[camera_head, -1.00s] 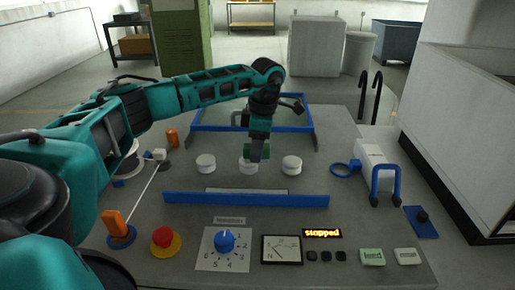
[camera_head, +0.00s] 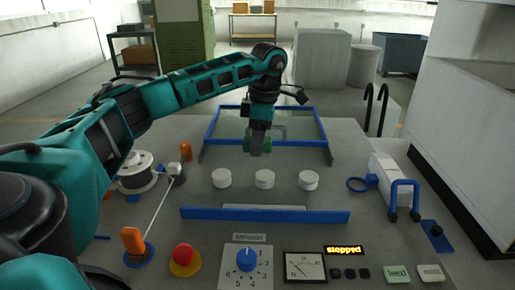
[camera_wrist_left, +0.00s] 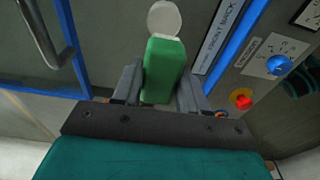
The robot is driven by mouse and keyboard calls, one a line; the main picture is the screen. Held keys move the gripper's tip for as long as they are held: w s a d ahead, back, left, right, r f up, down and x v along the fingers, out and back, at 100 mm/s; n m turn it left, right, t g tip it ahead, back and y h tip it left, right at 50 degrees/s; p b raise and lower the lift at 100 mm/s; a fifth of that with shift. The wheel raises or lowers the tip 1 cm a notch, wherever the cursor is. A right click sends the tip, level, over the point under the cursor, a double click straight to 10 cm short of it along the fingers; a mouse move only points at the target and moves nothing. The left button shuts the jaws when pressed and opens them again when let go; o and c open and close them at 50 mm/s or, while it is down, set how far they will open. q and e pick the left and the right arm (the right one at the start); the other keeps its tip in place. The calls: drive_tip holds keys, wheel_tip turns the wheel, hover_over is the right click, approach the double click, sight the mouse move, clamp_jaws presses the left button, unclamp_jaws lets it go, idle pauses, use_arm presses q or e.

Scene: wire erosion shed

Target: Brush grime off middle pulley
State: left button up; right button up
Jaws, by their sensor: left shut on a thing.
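Three white round pulleys stand in a row on the grey machine top: the left pulley (camera_head: 222,178), the middle pulley (camera_head: 264,179) and the right pulley (camera_head: 308,180). No grime can be made out on the middle one at this size. My left gripper (camera_head: 258,152) is shut on a green block-like tool, probably the brush, and is above and behind the middle pulley, apart from it. In the left wrist view the green tool (camera_wrist_left: 163,70) sits between the fingers, with one white pulley (camera_wrist_left: 164,18) beyond its end. Its bristles are not visible. My right gripper is out of view.
A blue bar (camera_head: 265,215) runs in front of the pulleys. A blue frame (camera_head: 315,143) is behind them. A wire spool (camera_head: 137,170) stands left. The front panel has a red button (camera_head: 184,254), tension dial (camera_head: 246,259) and display reading "stopped" (camera_head: 344,250).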

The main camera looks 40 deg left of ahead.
use_arm(q)
drive_tip(key=shift+r, duration=0.9)
